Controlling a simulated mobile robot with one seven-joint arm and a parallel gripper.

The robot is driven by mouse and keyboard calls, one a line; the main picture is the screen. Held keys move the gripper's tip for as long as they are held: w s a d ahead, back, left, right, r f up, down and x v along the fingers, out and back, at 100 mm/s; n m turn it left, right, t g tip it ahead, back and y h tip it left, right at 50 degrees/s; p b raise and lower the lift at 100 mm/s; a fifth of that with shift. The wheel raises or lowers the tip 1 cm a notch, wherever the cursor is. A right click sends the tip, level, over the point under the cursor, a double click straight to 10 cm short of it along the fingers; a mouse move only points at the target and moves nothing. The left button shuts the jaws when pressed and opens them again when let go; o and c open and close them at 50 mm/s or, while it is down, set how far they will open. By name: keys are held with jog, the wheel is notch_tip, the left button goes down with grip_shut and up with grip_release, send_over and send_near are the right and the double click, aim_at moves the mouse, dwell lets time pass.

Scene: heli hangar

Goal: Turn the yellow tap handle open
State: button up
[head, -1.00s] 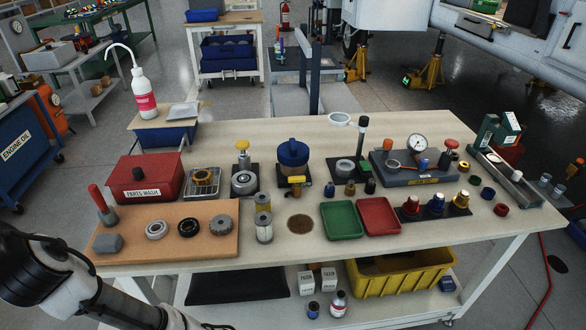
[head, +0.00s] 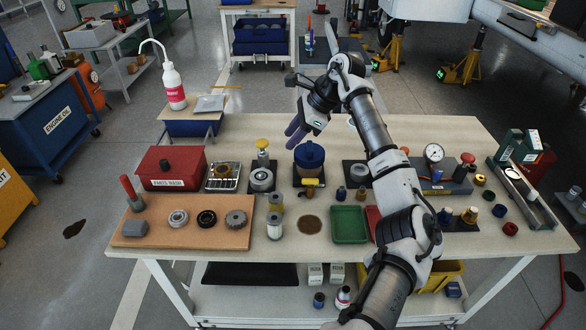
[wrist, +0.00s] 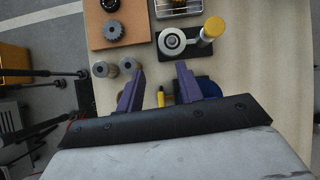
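The yellow tap handle (head: 311,182) is at the front base of a blue lidded pot (head: 309,157) in the middle of the bench. It also shows in the wrist view (wrist: 160,97), small, seen between the two fingers. The pot is mostly hidden there behind the right finger and the gripper body. My gripper (head: 293,132) has purple fingers and hangs above and slightly left of the pot, pointing down. In the wrist view the fingers (wrist: 160,70) are spread and nothing is between them at their tips. The gripper appears apart from the tap.
A round steel part with a yellow-topped post (head: 262,157) stands left of the pot. Metal cylinders (head: 275,222) stand front left, a green tray (head: 349,224) front right. A red parts wash box (head: 172,168) is farther left. My arm covers part of the bench's right side.

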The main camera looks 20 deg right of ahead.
jog(key=m+h, duration=0.1)
jog(key=h, duration=0.1)
send_near(312, 179)
jog(key=w+v, duration=0.1)
jog(key=v, duration=0.4)
jog(key=shift+g, duration=0.4)
jog(key=p+x, duration=0.4)
jog(key=x, duration=0.9)
jog(key=shift+a+f, duration=0.1)
grip_shut()
